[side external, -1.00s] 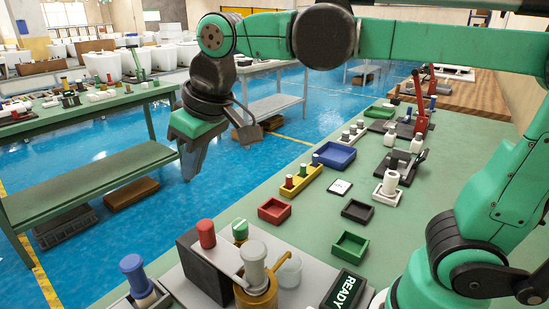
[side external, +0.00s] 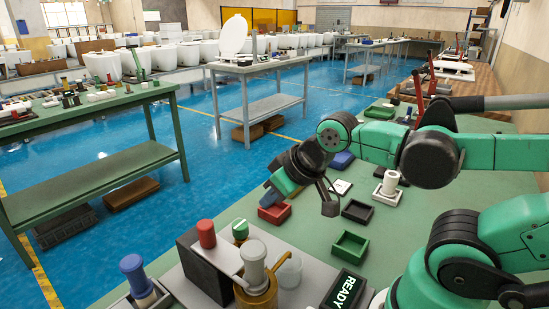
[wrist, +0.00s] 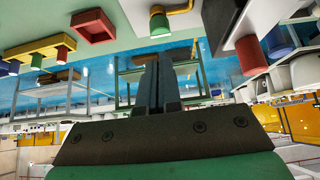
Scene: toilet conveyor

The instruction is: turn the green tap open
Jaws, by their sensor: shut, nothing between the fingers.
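The green tap (side external: 240,230) is a small green knob with a pale stripe on top, on the fixture at the front of the bench. In the wrist view, which is upside down, the green knob (wrist: 158,24) shows at the top, beside a yellow pipe. My gripper (side external: 272,192) is above the bench, behind and right of the tap in the side view and apart from it. In the wrist view, its two dark fingers (wrist: 158,70) are together with nothing between them. The fingertips are hard to make out in the side view.
A red knob (side external: 206,234) on a dark box, a grey-topped brass cylinder (side external: 256,280) and a blue knob (side external: 134,272) stand close to the tap. Red (side external: 274,213), black (side external: 357,211) and green (side external: 348,246) trays lie behind.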

